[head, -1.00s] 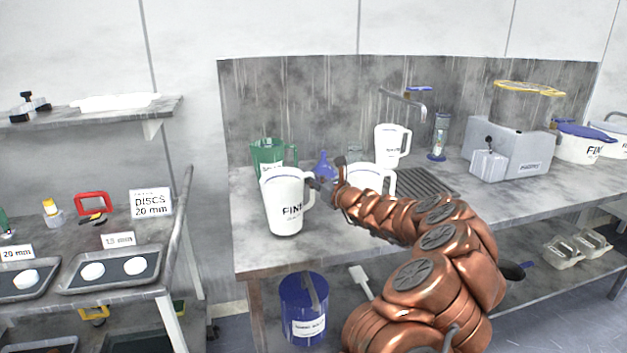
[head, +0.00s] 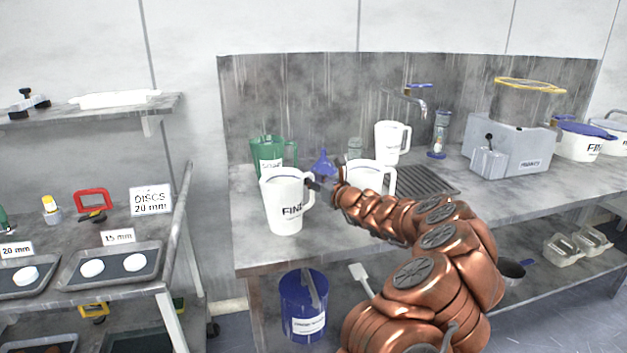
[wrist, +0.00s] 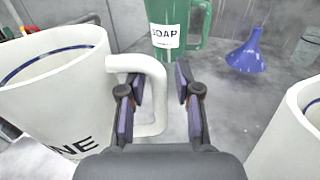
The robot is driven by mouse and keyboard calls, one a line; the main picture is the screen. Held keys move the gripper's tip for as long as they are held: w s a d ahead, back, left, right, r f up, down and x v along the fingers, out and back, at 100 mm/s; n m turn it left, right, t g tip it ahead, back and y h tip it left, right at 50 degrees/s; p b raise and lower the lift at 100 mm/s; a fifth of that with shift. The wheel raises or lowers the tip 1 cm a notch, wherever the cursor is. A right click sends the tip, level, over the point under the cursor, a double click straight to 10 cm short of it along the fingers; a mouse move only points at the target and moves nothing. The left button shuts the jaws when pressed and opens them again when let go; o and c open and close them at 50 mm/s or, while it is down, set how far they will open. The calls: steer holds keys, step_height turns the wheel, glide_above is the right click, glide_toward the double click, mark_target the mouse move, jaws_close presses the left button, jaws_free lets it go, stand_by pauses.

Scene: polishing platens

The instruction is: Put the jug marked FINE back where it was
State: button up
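The white jug marked FINE (head: 284,205) stands upright on the grey bench near its front left edge. In the wrist view the jug (wrist: 55,95) fills the left side, its handle towards me. My gripper (wrist: 158,95) is open. The upright bar of the handle lies between its two fingers, close to the left finger, with a gap to the right one. In the head view my gripper (head: 318,184) is at the handle, partly hidden by my arm.
A green SOAP jug (head: 270,150) and a blue funnel (head: 323,166) stand just behind. Another white jug (head: 372,177) is close to the right, partly behind my arm, and one more (head: 389,145) stands farther back. A drain grid (head: 425,180) lies right.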

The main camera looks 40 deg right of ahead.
steer(key=shift+o, duration=0.8)
steer(key=shift+s, duration=0.1)
steer(key=s, duration=1.2)
